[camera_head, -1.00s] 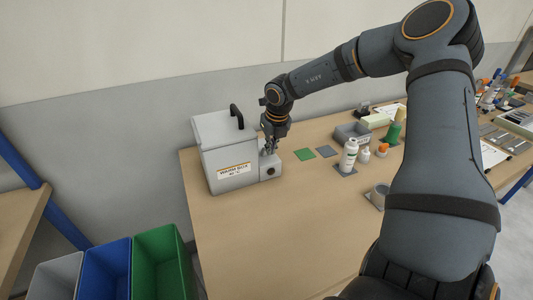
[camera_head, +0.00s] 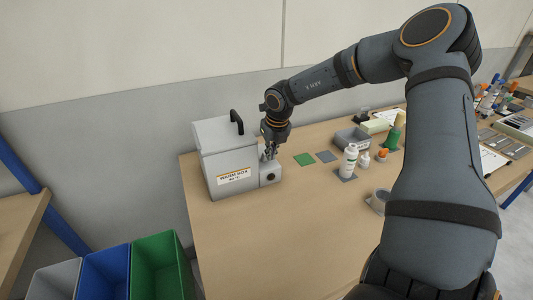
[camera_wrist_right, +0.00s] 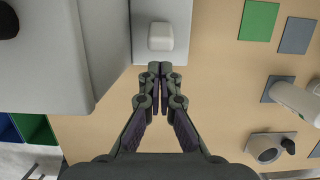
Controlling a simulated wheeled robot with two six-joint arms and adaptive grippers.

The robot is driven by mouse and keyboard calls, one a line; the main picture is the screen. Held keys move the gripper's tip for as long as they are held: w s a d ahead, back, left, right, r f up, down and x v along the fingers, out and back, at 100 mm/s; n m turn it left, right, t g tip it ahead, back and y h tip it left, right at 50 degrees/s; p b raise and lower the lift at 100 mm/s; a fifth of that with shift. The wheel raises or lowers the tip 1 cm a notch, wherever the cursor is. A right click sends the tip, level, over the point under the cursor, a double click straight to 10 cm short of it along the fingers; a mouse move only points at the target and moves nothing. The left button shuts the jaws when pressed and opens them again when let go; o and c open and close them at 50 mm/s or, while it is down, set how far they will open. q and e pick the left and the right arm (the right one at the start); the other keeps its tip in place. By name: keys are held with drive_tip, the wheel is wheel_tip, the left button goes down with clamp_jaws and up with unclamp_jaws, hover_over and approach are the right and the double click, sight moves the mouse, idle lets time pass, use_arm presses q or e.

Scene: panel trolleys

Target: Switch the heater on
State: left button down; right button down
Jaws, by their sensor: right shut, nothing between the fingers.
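The heater is a light grey box labelled WARM BOX (camera_head: 228,160), with a black handle on its lid. It stands at the table's left end. A small grey control unit (camera_head: 270,176) joins its right side, with a dark round knob on the front. In the right wrist view a whitish raised switch (camera_wrist_right: 161,36) sits on top of the control unit. My right gripper (camera_head: 270,155) is shut and empty at the top of this unit. Its fingertips (camera_wrist_right: 160,68) show just short of the switch; contact cannot be told. My left gripper is not in view.
Green (camera_head: 304,160) and grey (camera_head: 327,156) squares lie right of the heater. The table's front middle is clear. Coloured bins (camera_head: 155,265) stand at lower left.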

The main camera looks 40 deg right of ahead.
idle(0.3)
drive_tip(key=shift+w+d+b, duration=0.25)
drive_tip(key=shift+w+b, duration=0.05)
drive_tip(key=shift+w, duration=0.25)
drive_tip(key=shift+w+d+b, duration=0.25)
drive_tip(key=shift+w+b, duration=0.3)
drive_tip(key=shift+w, duration=0.65)
drive_tip(key=shift+s, duration=0.15)
drive_tip(key=shift+s+a+b, duration=0.2)
drive_tip(key=shift+s+b, duration=0.25)
drive_tip(key=shift+s, duration=0.05)
drive_tip(key=shift+w+r+p, duration=0.2)
drive_tip(key=shift+r+p, duration=0.1)
drive_tip(key=shift+r, duration=0.05)
drive_tip(key=shift+w+d+r+p, duration=0.1)
drive_tip(key=shift+r+p, duration=0.55)
drive_tip(key=shift+r, duration=0.95)
drive_tip(key=shift+w+d+r+p, duration=0.1)
drive_tip(key=shift+r+p, duration=0.55)
drive_tip(key=shift+r, duration=0.9)
